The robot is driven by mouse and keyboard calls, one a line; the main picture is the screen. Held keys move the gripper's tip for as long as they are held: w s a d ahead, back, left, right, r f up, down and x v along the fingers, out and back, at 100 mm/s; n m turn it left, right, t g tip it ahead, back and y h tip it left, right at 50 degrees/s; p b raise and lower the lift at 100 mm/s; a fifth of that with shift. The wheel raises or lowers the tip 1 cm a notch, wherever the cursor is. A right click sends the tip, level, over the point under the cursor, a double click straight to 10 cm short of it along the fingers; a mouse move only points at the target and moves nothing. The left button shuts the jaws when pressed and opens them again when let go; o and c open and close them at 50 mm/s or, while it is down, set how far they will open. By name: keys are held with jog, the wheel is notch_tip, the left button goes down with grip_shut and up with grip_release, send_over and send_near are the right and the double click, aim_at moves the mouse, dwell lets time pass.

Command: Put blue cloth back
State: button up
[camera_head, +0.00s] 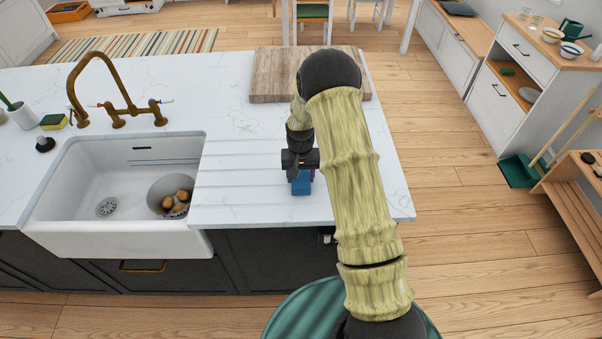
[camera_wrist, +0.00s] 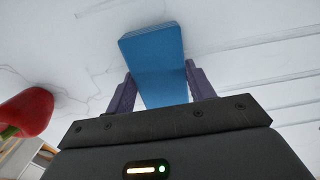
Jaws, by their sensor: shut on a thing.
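My gripper (camera_head: 300,163) is low over the white marble worktop (camera_head: 232,95), to the right of the sink. It is shut on the blue cloth (camera_head: 301,184), which looks like a folded, flat block. In the wrist view the cloth (camera_wrist: 152,50) sits between the two dark fingers and sticks out past their tips. I cannot tell whether the cloth touches the worktop. My arm hides part of the worktop to the right of the gripper.
The white sink (camera_head: 75,205) holds a bowl (camera_head: 160,190) with several brown items. A brass tap (camera_head: 118,118) stands behind it. A wooden board (camera_head: 275,75) lies at the worktop's back. A red pepper (camera_wrist: 28,110) shows at the wrist view's left. A wooden rack (camera_head: 575,195) stands right.

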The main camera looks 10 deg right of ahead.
aim_at(301, 177)
jog(key=shift+f, duration=0.1)
jog(key=o, duration=0.9)
jog(key=shift+o, duration=0.2)
jog(key=shift+w+r, duration=0.1)
jog(key=shift+r, duration=0.1)
jog(key=shift+d+r, duration=0.1)
jog(key=shift+r, duration=0.1)
notch_tip(301, 177, up, 12)
jog(key=b, duration=0.3)
jog(key=shift+s+f+b, duration=0.2)
jog(key=shift+f+b, duration=0.05)
jog(key=shift+b, duration=0.1)
